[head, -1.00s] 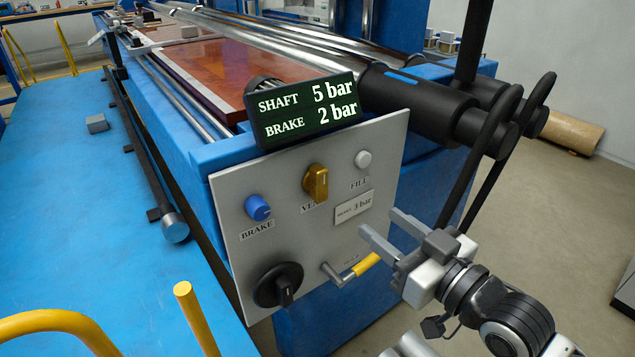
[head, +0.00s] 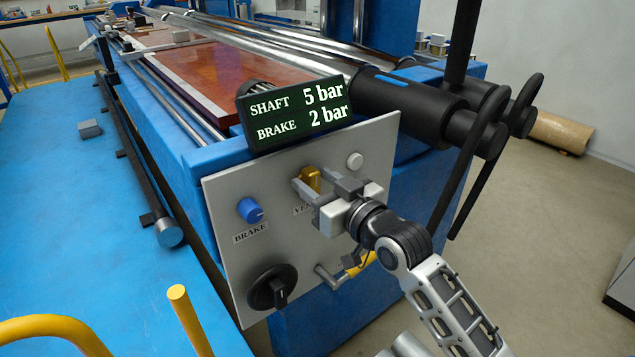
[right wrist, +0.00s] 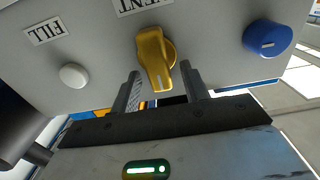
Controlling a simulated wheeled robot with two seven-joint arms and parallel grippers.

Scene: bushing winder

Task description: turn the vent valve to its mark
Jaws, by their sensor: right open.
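The vent valve is a yellow knob (head: 311,177) on the grey panel, below the display. It also shows in the right wrist view (right wrist: 155,55), with a pale line on its handle. Its label reads VENT in the right wrist view and is partly hidden in the head view. My right gripper (head: 309,186) is open at the knob. In the right wrist view its two fingers (right wrist: 160,78) stand either side of the handle's lower end, with a gap on each side. I cannot make out a target mark. My left gripper is not in view.
The grey panel (head: 225,200) also carries a blue BRAKE knob (head: 250,210), a white FILL button (head: 355,160), a black rotary switch (head: 268,287) and a yellow-handled lever (head: 362,264). The display (head: 293,112) reads SHAFT 5 bar, BRAKE 2 bar. A yellow rail (head: 190,318) stands at front left.

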